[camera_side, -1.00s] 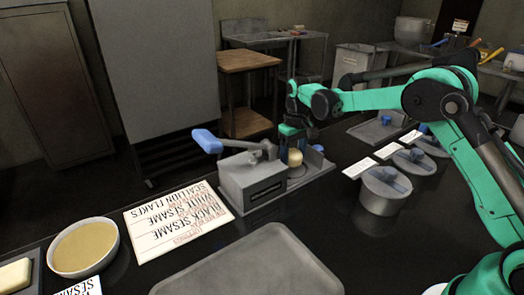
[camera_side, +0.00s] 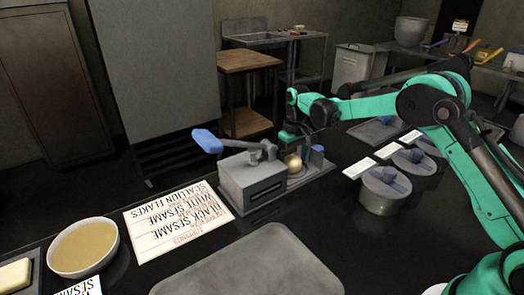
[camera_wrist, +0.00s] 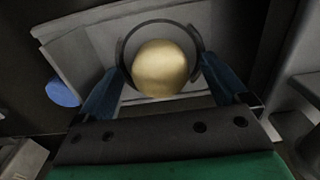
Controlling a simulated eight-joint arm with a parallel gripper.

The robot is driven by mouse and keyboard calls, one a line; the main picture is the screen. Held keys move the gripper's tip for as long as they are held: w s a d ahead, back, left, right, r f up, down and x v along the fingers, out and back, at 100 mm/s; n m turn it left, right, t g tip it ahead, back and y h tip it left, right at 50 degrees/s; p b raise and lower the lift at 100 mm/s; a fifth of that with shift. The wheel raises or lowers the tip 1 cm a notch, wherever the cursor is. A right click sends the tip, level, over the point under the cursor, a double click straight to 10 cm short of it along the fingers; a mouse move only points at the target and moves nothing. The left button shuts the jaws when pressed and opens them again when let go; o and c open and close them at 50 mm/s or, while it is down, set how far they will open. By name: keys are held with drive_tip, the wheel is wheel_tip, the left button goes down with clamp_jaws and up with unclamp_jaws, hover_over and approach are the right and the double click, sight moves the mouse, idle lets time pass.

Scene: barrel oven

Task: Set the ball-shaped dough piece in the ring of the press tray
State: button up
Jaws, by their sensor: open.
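The ball-shaped dough piece (camera_side: 293,163) is pale gold and round and sits at the press tray. In the wrist view the dough ball (camera_wrist: 160,68) lies within the dark ring (camera_wrist: 121,50), with a narrow gap showing around part of it. The grey press tray (camera_wrist: 90,50) spreads out beneath the ring. My gripper (camera_wrist: 165,95) is open, its two blue fingers on either side of the ball and apart from it. In the side view my gripper (camera_side: 292,140) is just above the ball, and the ring is too small to make out.
The grey press body (camera_side: 250,178) with its blue-handled lever (camera_side: 207,141) stands left of the ball. Lidded grey pots (camera_side: 385,190) stand to the right. An empty grey tray (camera_side: 250,265), a lettered card (camera_side: 175,218) and a bowl (camera_side: 83,247) lie in front.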

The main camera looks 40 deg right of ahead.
sight(293, 164)
drive_tip(key=s+a+r+t, duration=0.1)
drive_tip(key=s+r, duration=0.1)
drive_tip(key=r, duration=0.6)
drive_tip(key=s+a+r+t, duration=0.1)
drive_tip(key=s+a+r, duration=0.15)
drive_tip(key=r, duration=0.55)
drive_tip(key=s+a+f+t, duration=0.1)
drive_tip(key=s+f+t, duration=0.1)
drive_tip(key=s, duration=0.5)
drive_tip(key=s+a+f+t, duration=0.2)
drive_tip(key=s+t, duration=0.1)
drive_tip(key=s, duration=0.4)
drive_tip(key=shift+s+a, duration=0.15)
drive_tip(key=shift+f, duration=0.1)
drive_tip(key=shift+c, duration=0.2)
